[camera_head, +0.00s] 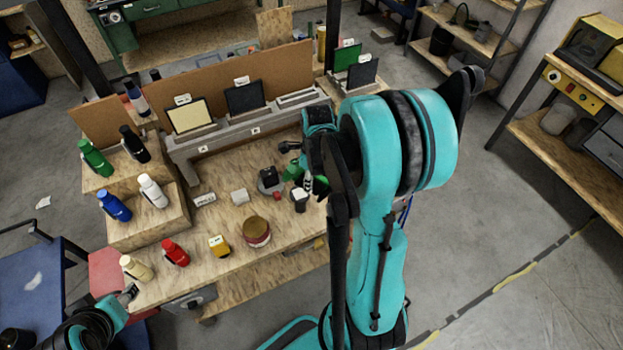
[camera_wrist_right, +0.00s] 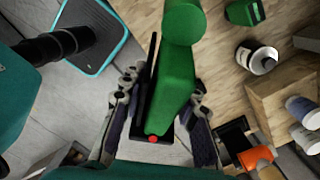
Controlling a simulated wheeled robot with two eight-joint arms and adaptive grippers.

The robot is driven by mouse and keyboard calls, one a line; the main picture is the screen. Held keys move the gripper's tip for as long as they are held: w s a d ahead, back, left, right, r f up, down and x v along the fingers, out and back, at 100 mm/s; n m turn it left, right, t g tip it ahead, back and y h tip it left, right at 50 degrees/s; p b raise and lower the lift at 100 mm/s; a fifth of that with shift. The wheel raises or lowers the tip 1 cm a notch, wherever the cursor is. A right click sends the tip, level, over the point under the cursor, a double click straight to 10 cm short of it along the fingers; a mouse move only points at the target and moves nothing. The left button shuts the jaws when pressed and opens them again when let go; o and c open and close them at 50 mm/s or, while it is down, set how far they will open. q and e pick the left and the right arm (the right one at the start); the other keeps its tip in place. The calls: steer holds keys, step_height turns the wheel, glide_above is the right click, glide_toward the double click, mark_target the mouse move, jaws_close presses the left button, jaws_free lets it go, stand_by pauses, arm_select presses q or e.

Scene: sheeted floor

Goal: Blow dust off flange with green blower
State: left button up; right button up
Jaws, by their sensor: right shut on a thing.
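My right gripper (camera_wrist_right: 163,88) is shut on the green blower (camera_wrist_right: 180,55), with a finger on each side of it. A black strip and a small red tip show at the blower's near end in the wrist view. In the head view the right gripper (camera_head: 311,184) is over the right part of the workbench, and parts of green show around it. A dark piece on a grey round base (camera_head: 270,182) stands left of it; I cannot tell whether this is the flange. My left gripper (camera_head: 128,292) is at the bench's front left corner, near a beige bottle; its opening is unclear.
The wooden workbench (camera_head: 215,222) holds a red bottle (camera_head: 174,252), a yellow item (camera_head: 218,246) and a round brown-topped tin (camera_head: 256,231). Green, black, white and blue bottles stand on wooden steps at left. A grey rack with panels (camera_head: 245,97) borders the back.

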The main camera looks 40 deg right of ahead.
steer(key=s+d+b, duration=0.1)
steer(key=s+d, duration=0.2)
steer(key=d, duration=1)
steer(key=shift+s+d+r, duration=0.15)
steer(key=shift+s+r, duration=0.1)
steer(key=shift+s, duration=0.05)
